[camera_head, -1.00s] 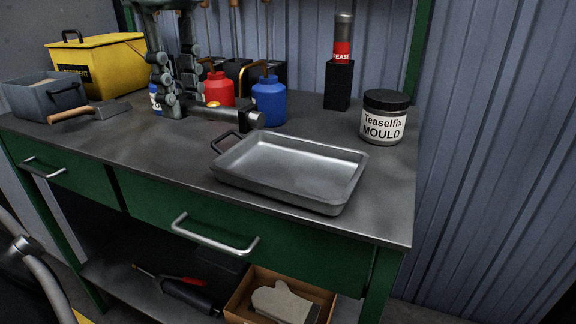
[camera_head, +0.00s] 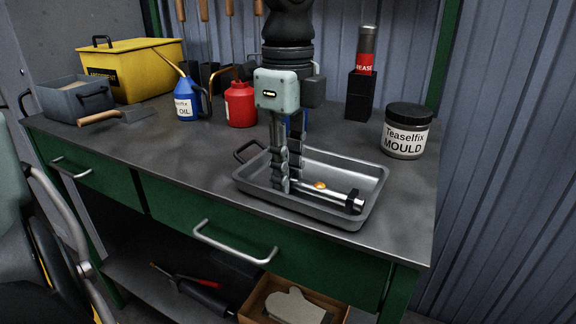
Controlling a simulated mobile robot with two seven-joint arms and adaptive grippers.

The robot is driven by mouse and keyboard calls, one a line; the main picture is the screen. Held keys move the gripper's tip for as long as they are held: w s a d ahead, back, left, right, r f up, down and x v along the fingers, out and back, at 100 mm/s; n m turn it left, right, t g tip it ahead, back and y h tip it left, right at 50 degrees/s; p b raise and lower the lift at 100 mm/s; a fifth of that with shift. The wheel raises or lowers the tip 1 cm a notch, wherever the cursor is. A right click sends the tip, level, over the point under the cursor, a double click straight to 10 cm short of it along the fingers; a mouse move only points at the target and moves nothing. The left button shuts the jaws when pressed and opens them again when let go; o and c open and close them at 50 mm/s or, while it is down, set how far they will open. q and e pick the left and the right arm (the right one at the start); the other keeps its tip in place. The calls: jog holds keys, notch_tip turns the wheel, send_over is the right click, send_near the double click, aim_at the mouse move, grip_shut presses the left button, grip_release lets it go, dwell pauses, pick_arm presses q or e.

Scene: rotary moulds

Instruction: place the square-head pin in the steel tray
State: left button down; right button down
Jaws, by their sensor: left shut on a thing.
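The steel tray (camera_head: 345,222) is a shallow grey pan on the bench near its front edge, with a dark handle at its left end. My left gripper (camera_head: 286,180) points down into the left part of the tray. The fingers hide the pin's left end. My right gripper is not in view.
A Teaselfix mould jar (camera_head: 406,131) and a black stand with a grease tube (camera_head: 361,92) are behind and right. A red can (camera_head: 240,104), a blue oil can (camera_head: 187,100), a yellow box (camera_head: 135,68) and a grey bin (camera_head: 75,97) stand left. Bench left of the tray is clear.

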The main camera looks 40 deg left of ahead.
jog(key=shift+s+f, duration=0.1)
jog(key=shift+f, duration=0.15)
pick_arm(q)
jog(key=c, duration=1.6)
grip_release()
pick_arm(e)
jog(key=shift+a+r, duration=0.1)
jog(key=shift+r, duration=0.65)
